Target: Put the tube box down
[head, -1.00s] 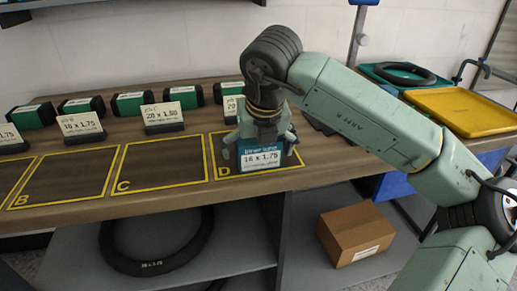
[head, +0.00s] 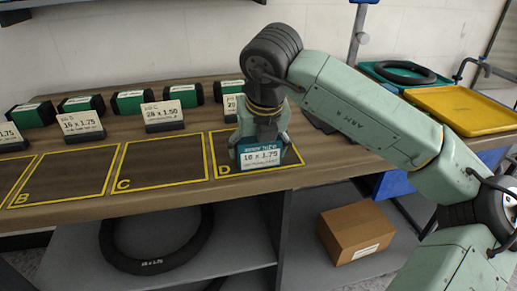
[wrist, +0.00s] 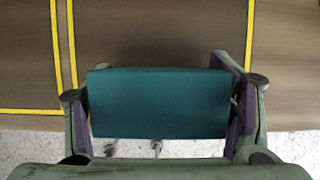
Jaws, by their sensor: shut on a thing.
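The teal tube box (head: 262,155), with a white printed label on its front, is at the front of the square marked D (head: 223,169). My gripper (head: 262,140) points down over it, with a finger at either side. In the wrist view the box's plain teal top (wrist: 160,103) lies between the fingers of my gripper (wrist: 160,110), which is shut on it. Whether the box's underside touches the bench is hidden.
Squares C (head: 165,165) and B (head: 65,175) to the left are empty. Size signs and several green-and-black boxes (head: 133,103) stand behind them. The bench's front edge is close to the box. A yellow tray (head: 465,108) is at the right; a cardboard box (head: 352,230) sits below.

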